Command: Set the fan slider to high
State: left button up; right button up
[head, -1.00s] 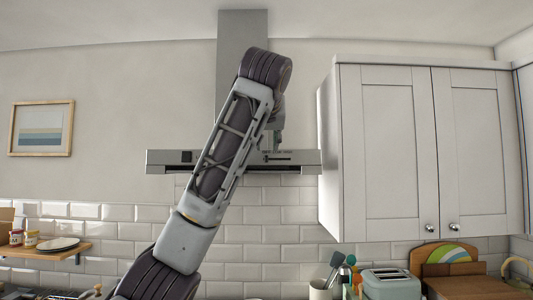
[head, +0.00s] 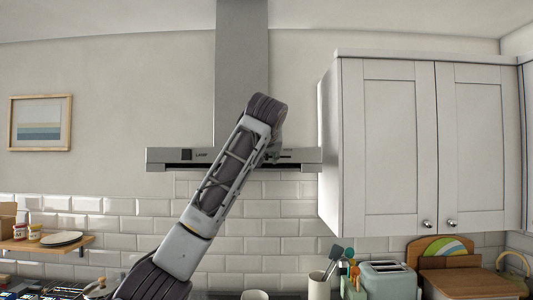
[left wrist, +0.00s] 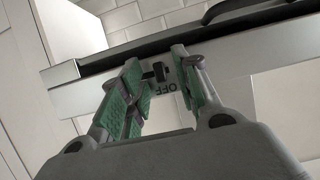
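The grey range hood (head: 225,156) is on the wall, with the fan slider's dark slot (head: 284,156) on the right part of its front panel. The slider's left part is hidden by my left gripper (head: 272,156) in the head view. In the left wrist view, the small dark slider knob (left wrist: 159,72) shows beside an "OFF" label (left wrist: 166,87). My left gripper (left wrist: 158,66) is open, its green-padded fingers on either side of the knob, with gaps visible. Whether a finger touches it is unclear. My right gripper is not in view.
A lamp switch (head: 187,155) is on the hood's left half. A white wall cabinet (head: 400,150) stands close to the hood's right end. Below are a toaster (head: 388,280) and a utensil pot (head: 318,286).

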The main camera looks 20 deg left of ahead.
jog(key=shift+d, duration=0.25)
pick_arm(q)
grip_shut()
jog(key=shift+a, duration=0.1)
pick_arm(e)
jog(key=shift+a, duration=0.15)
